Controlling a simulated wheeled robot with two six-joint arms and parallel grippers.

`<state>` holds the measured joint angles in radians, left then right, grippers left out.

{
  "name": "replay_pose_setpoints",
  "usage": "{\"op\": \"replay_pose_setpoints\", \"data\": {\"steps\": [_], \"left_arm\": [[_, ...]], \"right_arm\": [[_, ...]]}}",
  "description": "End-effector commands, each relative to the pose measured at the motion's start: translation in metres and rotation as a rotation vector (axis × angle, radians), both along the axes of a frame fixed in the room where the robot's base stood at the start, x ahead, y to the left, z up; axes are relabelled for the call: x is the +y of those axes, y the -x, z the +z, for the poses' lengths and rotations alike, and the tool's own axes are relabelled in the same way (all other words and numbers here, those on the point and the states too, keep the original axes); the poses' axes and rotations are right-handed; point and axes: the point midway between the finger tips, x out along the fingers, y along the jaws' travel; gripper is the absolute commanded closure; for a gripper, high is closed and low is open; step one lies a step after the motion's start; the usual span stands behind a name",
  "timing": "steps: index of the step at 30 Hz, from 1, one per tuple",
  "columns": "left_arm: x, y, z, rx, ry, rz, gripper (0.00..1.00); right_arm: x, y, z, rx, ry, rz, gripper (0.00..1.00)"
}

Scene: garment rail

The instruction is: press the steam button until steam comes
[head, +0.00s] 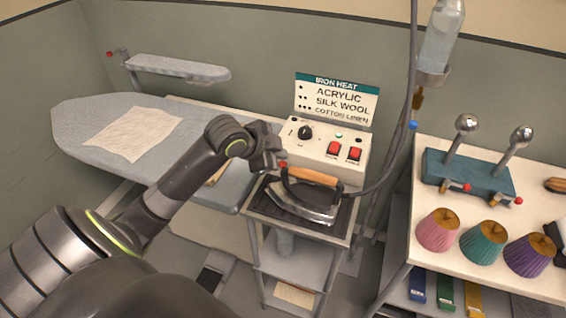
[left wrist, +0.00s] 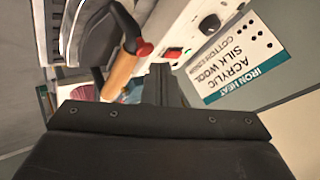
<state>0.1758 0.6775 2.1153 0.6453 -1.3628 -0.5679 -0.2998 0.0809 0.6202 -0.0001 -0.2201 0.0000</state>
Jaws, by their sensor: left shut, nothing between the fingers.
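The iron (head: 303,203) rests on its dark stand, its wooden handle (head: 312,177) up. A red button (head: 283,164) sits at the handle's near-left end, and this red button also shows in the left wrist view (left wrist: 144,48). My left gripper (head: 276,161) is shut and empty, its tips close beside that button; I cannot tell whether they touch. In the left wrist view the shut fingers (left wrist: 164,78) point just below the button. No steam shows. My right gripper is out of view.
A white control box (head: 322,150) with a dial, a green light and two red switches (head: 344,151) stands behind the iron. The ironing board (head: 70,125) with a cloth is at left. A side table (head: 395,235) at right holds two levers and several coloured shades. A hose (head: 400,140) hangs beside the iron.

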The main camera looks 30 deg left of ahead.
Motion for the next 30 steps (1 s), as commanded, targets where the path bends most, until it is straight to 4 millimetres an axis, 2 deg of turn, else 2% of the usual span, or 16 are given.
{"op": "replay_pose_setpoints", "data": {"steps": [16,30], "left_arm": [[0.0000,0.0001,-0.0003,0.000,0.000,0.000,1.00],[0.0001,0.0001,-0.0083,0.000,0.000,0.000,1.00]], "right_arm": [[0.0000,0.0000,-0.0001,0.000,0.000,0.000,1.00],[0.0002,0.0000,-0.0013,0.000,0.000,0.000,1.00]]}}
